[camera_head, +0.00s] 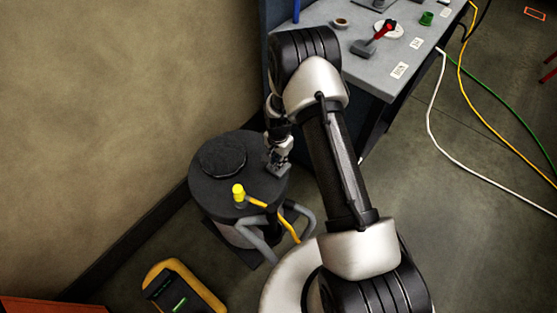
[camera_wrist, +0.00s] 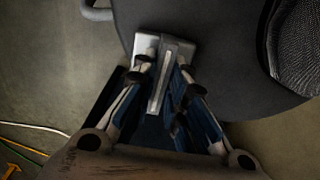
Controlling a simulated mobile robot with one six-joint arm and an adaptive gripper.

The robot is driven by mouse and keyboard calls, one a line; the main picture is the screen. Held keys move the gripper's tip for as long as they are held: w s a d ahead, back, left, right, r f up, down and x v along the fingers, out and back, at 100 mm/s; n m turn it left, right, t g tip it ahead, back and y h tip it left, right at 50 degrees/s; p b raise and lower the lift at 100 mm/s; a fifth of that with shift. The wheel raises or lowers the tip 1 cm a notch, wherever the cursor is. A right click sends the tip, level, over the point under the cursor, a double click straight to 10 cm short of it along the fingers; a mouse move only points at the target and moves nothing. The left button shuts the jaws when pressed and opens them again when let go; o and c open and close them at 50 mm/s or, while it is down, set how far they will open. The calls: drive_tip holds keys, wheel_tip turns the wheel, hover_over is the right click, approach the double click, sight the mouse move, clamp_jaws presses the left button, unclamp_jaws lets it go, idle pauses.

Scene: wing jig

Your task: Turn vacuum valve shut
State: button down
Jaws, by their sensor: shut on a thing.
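The vacuum valve (camera_head: 278,169) is a small grey piece on the right side of the top of a dark round drum (camera_head: 215,185). In the wrist view, the valve (camera_wrist: 146,44) shows as a pale metal block, with a narrow light bar (camera_wrist: 164,80) running down from it between my fingers. My gripper (camera_head: 283,158) points down at the valve. In the wrist view, my gripper (camera_wrist: 165,82) is shut on the valve's bar, one finger on each side. The fingers hide part of the valve.
A yellow cap (camera_head: 238,190) with a yellow hose stands on the drum's near edge. Grey tube handles (camera_head: 262,245) stick out below. A grey bench (camera_head: 400,50) with small tools is at top right. A yellow-black device (camera_head: 180,288) lies at lower left. Cables cross the right floor.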

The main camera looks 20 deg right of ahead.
idle(0.4)
drive_tip(key=c, duration=1.6)
unclamp_jaws()
wheel_tip(320, 180, up, 12)
drive_tip(key=shift+r, duration=0.1)
